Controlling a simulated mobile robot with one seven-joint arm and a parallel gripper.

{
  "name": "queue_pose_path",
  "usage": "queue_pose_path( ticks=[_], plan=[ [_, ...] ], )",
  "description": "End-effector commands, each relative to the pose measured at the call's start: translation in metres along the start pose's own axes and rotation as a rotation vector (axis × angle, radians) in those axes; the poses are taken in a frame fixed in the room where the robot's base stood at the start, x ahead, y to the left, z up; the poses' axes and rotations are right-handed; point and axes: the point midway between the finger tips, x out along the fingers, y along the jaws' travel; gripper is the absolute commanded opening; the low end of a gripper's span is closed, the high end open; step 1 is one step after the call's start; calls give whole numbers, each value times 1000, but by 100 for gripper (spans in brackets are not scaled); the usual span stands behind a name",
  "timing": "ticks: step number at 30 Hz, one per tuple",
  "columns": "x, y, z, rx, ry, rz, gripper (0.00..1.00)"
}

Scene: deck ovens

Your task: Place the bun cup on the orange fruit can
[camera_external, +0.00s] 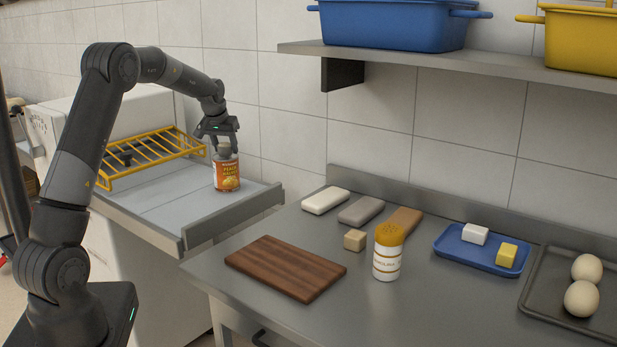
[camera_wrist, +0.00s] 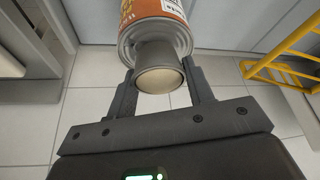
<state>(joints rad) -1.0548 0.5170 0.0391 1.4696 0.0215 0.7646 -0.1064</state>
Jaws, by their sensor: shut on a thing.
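The orange fruit can (camera_external: 227,176) stands upright on the light grey oven deck at the left. My gripper (camera_external: 222,146) is directly above it, pointing down. My gripper is shut on the bun cup (camera_wrist: 158,77), a small grey cup with a pale round face, which sits between the two fingers in the wrist view. In that view the can (camera_wrist: 152,14) is just beyond the cup, its grey rim partly hidden by it. The cup (camera_external: 224,149) is at the can's top in the external view; I cannot tell whether they touch.
A yellow wire rack (camera_external: 150,155) is close to the left of the can. A raised metal edge (camera_external: 232,216) borders the deck. The steel counter holds a cutting board (camera_external: 285,267), a shaker (camera_external: 387,254), several blocks and a blue tray (camera_external: 452,248). A shelf (camera_external: 460,62) hangs above.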

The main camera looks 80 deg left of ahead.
Motion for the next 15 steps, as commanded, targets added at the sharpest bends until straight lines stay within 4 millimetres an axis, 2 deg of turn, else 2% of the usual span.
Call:
queue_pose_path(
  ticks=[8, 9, 15],
  plan=[
    [2, 0, 1, 0, 1, 0, 25],
    [2, 0, 0, 0, 1, 0, 50],
    [2, 0, 0, 0, 1, 0, 66]
  ],
)
